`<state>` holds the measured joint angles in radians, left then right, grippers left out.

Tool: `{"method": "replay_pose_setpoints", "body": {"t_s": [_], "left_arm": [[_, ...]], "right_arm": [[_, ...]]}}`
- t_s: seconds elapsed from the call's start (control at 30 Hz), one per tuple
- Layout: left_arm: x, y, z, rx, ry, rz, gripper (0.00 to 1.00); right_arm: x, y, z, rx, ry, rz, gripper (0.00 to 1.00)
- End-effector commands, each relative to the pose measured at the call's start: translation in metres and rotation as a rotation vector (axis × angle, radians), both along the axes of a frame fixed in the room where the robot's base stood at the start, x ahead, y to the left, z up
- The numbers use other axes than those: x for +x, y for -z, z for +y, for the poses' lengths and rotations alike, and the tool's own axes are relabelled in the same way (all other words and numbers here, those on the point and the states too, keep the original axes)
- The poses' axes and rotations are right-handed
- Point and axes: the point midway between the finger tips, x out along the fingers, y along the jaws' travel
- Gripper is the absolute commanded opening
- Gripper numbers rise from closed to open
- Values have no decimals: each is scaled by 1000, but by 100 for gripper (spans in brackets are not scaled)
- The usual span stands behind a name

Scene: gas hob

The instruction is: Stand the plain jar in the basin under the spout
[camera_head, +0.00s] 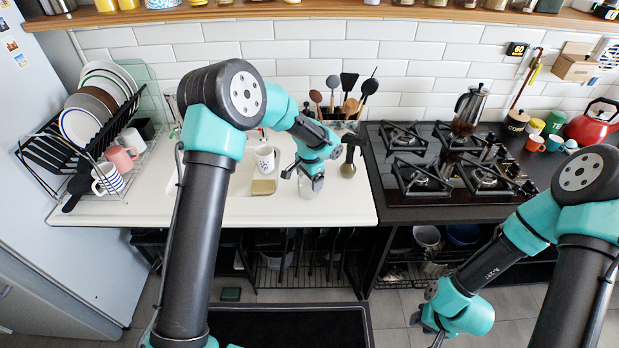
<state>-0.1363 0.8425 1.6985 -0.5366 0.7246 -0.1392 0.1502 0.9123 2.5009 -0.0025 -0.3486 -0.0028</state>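A pale, clear jar (308,191) stands near the front of the white counter, left of the hob. My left gripper (309,180) is right above it, pointing down, and overlaps its top. I cannot tell whether the fingers touch the jar or how far apart they are. My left arm crosses the counter and hides much of the basin area; I cannot make out the spout. My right gripper (437,340) is low at the bottom edge, in front of the counter and away from the jar. Its fingers are partly cut off.
The utensil holder (345,112) is behind, the gas hob (440,165) right, and the dish rack (85,140) left.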

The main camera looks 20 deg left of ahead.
Motion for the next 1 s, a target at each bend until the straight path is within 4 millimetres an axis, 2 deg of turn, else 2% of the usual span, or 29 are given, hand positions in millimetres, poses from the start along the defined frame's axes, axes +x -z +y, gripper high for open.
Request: {"method": "replay_pose_setpoints", "body": {"t_s": [0.03, 0.17, 0.43, 0.57, 0.77, 1.0], "left_arm": [[0, 0, 0, 0, 0, 0, 89], [0, 0, 0, 0, 0, 0, 100], [0, 1, 0, 1, 0, 1, 100], [0, -7, 0, 0, -1, -1, 100], [-2, -35, -1, 0, 0, -3, 100], [-5, -81, -2, -1, -1, -4, 100]], "right_arm": [[0, 0, 0, 0, 0, 0, 37], [0, 0, 0, 0, 0, 0, 37], [0, 0, 0, 0, 0, 0, 37], [0, 0, 0, 0, 0, 0, 37], [0, 0, 0, 0, 0, 0, 37], [0, 0, 0, 0, 0, 0, 37]]}}
